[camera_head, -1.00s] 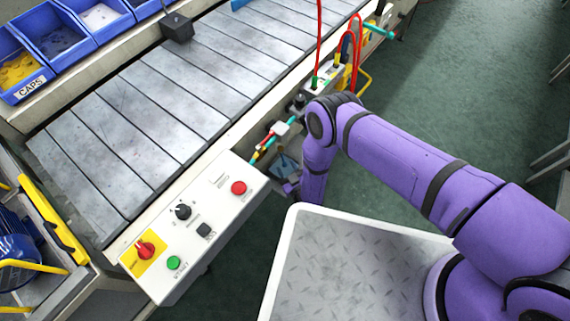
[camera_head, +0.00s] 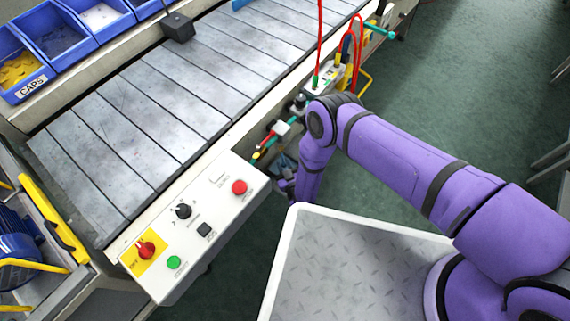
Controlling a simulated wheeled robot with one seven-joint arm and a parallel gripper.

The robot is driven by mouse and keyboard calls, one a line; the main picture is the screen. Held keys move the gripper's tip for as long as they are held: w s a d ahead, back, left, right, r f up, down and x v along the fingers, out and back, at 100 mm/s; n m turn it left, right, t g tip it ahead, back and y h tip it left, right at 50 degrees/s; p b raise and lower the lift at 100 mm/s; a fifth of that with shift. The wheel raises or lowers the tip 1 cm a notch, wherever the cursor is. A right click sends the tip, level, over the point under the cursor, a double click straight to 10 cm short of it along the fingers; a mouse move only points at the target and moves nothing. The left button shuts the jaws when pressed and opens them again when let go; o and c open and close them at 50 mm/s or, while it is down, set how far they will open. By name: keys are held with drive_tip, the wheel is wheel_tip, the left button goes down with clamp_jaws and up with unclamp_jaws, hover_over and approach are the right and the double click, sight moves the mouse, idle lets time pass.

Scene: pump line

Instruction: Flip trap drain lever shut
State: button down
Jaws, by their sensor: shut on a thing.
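My gripper (camera_head: 287,186) is low beside the line, below the pipe fittings and just right of the control panel's corner. It is small and mostly hidden by my purple arm. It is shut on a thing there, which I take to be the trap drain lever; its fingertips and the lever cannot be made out. A blue-grey part (camera_head: 281,162), perhaps the trap, shows just above the gripper. Above that runs a pipe with a white block (camera_head: 282,128) and red, green and yellow pieces.
The control panel (camera_head: 195,228) with its knobs and buttons juts out left of my gripper. The slatted conveyor (camera_head: 130,120) lies behind it, with a dark block (camera_head: 178,27) at its far side. Red hoses (camera_head: 342,50) rise beyond my elbow.

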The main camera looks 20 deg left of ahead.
drive_tip(key=shift+a+m+h, duration=0.15)
drive_tip(key=shift+m+h, duration=0.15)
drive_tip(key=shift+h, duration=0.1)
drive_tip(key=c, duration=1)
unclamp_jaws()
drive_tip(key=shift+s, duration=0.15)
drive_tip(key=v, duration=1)
drive_tip(key=shift+s+f, duration=0.2)
drive_tip(key=shift+s, duration=0.1)
